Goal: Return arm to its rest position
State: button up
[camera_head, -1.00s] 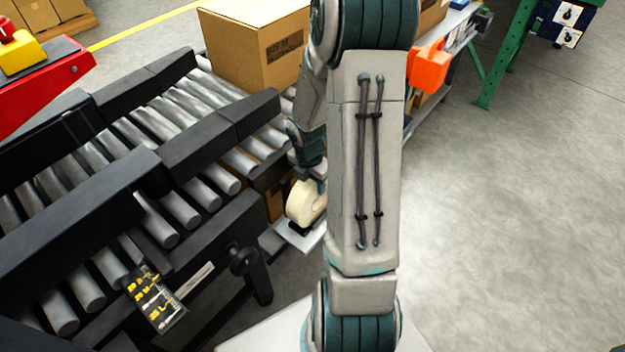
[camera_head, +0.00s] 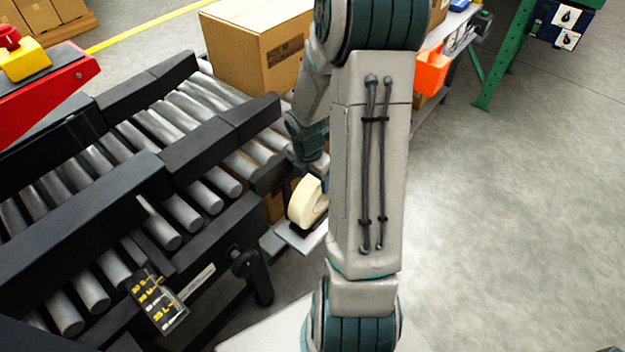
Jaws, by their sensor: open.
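My arm rises through the middle of the head view, its long grey link upright. Its wrist bends down on the left behind that link. My gripper (camera_head: 323,184) is open, only partly seen at the wrist's lower end, mostly hidden by the arm. It is just above and right of a cream tape roll (camera_head: 304,203). The roll sits on a small grey shelf (camera_head: 273,243) beside the conveyor. I cannot tell whether the gripper touches the roll.
A black-framed roller conveyor (camera_head: 180,211) fills the left. A cardboard box (camera_head: 240,50) stands at its far end. A red machine part (camera_head: 50,88) is at upper left. An orange bin (camera_head: 432,70) and a green frame (camera_head: 503,55) are at upper right. The right floor is clear.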

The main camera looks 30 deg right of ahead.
jog(key=s+a+r+m+p, duration=0.25)
jog(key=r+p, duration=0.25)
jog(key=r, duration=0.5)
jog(key=s+a+r+m+t+p, duration=0.15)
jog(key=r+m+p, duration=0.3)
jog(key=r, duration=0.55)
jog(key=s+a+r+m+g+p, duration=0.1)
jog(key=a+r+m+p, duration=0.3)
jog(key=r, duration=0.6)
jog(key=s+a+r+m+p, duration=0.2)
jog(key=r+m+p, duration=0.1)
jog(key=r, duration=0.2)
jog(key=s+a+r+m+t+p, duration=0.1)
jog(key=s+a+r+m+p, duration=0.1)
jog(key=s+r+m+p, duration=0.1)
jog(key=s+a+r+m+t+y+p, duration=0.1)
jog(key=s+a+r+m+p, duration=0.1)
jog(key=r+m+p, duration=0.3)
jog(key=v, duration=0.3)
jog(key=shift+a, duration=0.25)
jog(key=shift+s, duration=0.1)
